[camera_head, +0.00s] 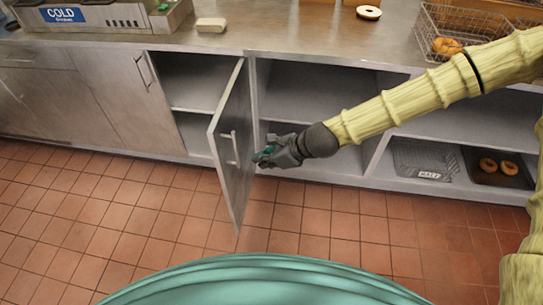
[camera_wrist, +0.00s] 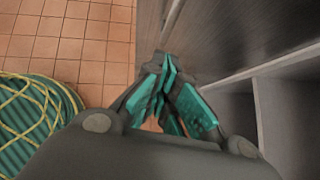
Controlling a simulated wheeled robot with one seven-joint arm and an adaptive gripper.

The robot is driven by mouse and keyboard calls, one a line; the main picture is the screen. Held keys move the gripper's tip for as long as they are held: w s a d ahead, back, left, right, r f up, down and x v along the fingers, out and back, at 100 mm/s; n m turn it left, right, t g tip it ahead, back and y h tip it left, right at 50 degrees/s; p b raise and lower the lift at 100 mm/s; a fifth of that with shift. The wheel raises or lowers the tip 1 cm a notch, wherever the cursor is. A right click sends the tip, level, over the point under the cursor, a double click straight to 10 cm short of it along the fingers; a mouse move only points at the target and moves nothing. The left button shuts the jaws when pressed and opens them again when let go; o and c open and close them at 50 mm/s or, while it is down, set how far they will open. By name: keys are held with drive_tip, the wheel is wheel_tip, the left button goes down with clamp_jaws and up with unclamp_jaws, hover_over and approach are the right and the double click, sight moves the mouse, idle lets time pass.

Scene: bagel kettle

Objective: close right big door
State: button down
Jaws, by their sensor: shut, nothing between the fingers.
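The big door (camera_head: 232,145) is a grey metal panel standing ajar, swung out from the counter front into the room. A bar handle (camera_head: 234,148) is on its left face. The cabinet opening (camera_head: 315,95) to its right shows a shelf inside. My gripper (camera_head: 263,155) is shut and empty, on the right side of the door, close to its inner face; I cannot tell whether it touches. In the wrist view my teal fingertips (camera_wrist: 168,70) meet near a grey panel's edge, with floor tiles to the left.
A closed door (camera_head: 120,95) is at the left, beside another open compartment (camera_head: 190,85). Open shelves at the right hold a wire tray (camera_head: 425,160) and a dark tray with two bagels (camera_head: 488,165). The countertop (camera_head: 280,30) is above. The tiled floor in front is clear.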

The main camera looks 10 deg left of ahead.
drive_tip(key=shift+w+a+f+p, duration=0.15)
drive_tip(key=shift+w+a, duration=0.1)
drive_tip(key=shift+a, duration=0.75)
drive_tip(key=shift+w+a+r+p, duration=0.15)
drive_tip(key=shift+w+a, duration=0.1)
drive_tip(key=shift+a, duration=0.75)
drive_tip(key=shift+f, duration=0.1)
